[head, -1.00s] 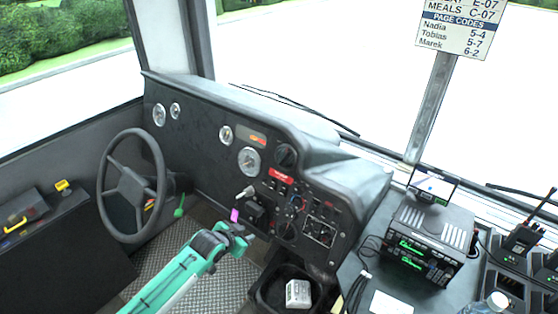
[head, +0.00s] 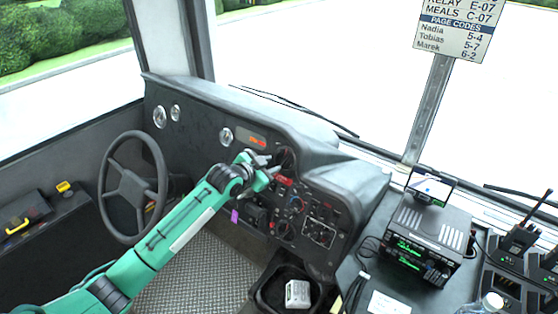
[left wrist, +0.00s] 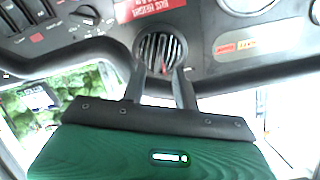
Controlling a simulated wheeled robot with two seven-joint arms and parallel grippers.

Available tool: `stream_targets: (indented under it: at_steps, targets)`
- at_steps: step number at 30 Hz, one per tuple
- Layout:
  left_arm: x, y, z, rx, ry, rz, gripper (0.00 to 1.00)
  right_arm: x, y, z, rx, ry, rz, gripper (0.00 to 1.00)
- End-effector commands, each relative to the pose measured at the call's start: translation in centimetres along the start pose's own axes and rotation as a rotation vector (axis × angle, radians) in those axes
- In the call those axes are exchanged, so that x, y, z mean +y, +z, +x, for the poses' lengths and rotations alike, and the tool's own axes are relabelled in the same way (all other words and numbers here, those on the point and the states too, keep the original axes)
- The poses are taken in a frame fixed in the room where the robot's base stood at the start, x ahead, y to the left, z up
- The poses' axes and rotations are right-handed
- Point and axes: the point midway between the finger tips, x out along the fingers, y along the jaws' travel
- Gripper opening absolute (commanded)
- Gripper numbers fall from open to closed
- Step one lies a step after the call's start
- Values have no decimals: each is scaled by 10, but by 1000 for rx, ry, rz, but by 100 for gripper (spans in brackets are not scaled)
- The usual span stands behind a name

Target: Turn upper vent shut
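The upper vent (head: 287,157) is a round black vent on the dashboard, partly hidden behind my left gripper in the head view. In the left wrist view the vent (left wrist: 161,50) shows slats with gaps and a small red mark near its lower edge. My left gripper (head: 270,163) is right in front of the vent. In the left wrist view its two fingers (left wrist: 160,78) stand apart, open and empty, with the tips at the vent's near edge. I cannot tell whether they touch it. My right gripper is not in view.
A lower round vent (head: 285,229) sits below, among knobs and switches. A steering wheel (head: 134,187) stands left of my arm. A radio unit (head: 427,232) stands on the right console. A bin (head: 268,296) with a white box (head: 297,293) is below the dashboard.

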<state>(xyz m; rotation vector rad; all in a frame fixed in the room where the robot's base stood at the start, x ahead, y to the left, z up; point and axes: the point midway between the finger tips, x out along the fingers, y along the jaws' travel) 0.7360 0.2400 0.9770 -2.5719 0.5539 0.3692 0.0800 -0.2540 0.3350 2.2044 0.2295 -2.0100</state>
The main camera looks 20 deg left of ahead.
Motion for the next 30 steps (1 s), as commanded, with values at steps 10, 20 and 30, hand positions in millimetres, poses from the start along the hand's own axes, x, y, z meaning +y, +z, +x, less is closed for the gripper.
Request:
stream_targets:
  at_steps: [10, 20, 30]
  targets:
    - [0, 0, 44, 0, 0, -1, 30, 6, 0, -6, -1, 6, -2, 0]
    - [0, 1, 52, -1, 1, 1, 30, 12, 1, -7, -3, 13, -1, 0]
    - [0, 1, 52, -1, 0, 0, 0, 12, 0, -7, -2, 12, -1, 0]
